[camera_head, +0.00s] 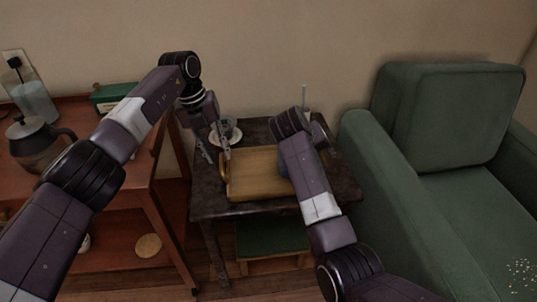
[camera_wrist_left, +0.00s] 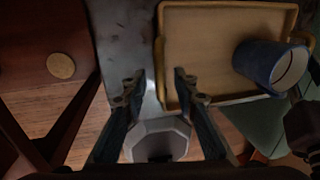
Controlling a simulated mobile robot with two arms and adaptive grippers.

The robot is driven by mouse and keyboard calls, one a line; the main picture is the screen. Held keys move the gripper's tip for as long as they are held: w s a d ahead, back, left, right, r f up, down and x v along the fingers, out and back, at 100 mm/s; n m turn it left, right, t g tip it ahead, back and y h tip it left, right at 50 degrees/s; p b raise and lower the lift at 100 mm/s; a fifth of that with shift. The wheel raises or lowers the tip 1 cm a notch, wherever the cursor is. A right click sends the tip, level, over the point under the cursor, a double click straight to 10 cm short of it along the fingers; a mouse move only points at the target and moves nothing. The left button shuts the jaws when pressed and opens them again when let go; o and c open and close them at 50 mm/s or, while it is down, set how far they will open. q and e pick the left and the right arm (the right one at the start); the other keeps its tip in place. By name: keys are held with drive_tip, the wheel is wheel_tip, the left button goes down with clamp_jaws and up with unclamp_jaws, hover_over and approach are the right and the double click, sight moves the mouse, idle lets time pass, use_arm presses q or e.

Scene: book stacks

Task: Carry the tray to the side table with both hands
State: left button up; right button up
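The wooden tray (camera_head: 252,186) lies flat on the dark side table (camera_head: 208,206). A blue mug (camera_wrist_left: 258,62) stands at the right in the tray; in the head view my right arm mostly hides it. My left gripper (camera_head: 219,149) is at the tray's left end. In the left wrist view its fingers (camera_wrist_left: 159,80) are apart, with the tray's left handle seen between them and nothing gripped; whether they are level with the handle I cannot tell. My right gripper is over the tray's right end, its fingers hidden behind my own wrist in the head view.
A cup on a saucer (camera_head: 228,133) stands behind my left gripper. A red-brown cabinet (camera_head: 88,215) with a coffee pot (camera_head: 36,148) is to the left. A green armchair (camera_head: 440,120) stands close on the right. A green-topped stool (camera_head: 270,237) is under the table.

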drive_tip(key=shift+a, duration=0.1)
use_arm(q)
drive_tip(key=r, duration=0.3)
drive_tip(key=shift+a+r, duration=0.3)
drive_tip(key=shift+a, duration=0.1)
use_arm(e)
drive_tip(key=v, duration=0.7)
drive_tip(key=shift+r, duration=0.25)
use_arm(q)
drive_tip(key=shift+s, duration=0.1)
use_arm(e)
drive_tip(key=shift+s, duration=0.15)
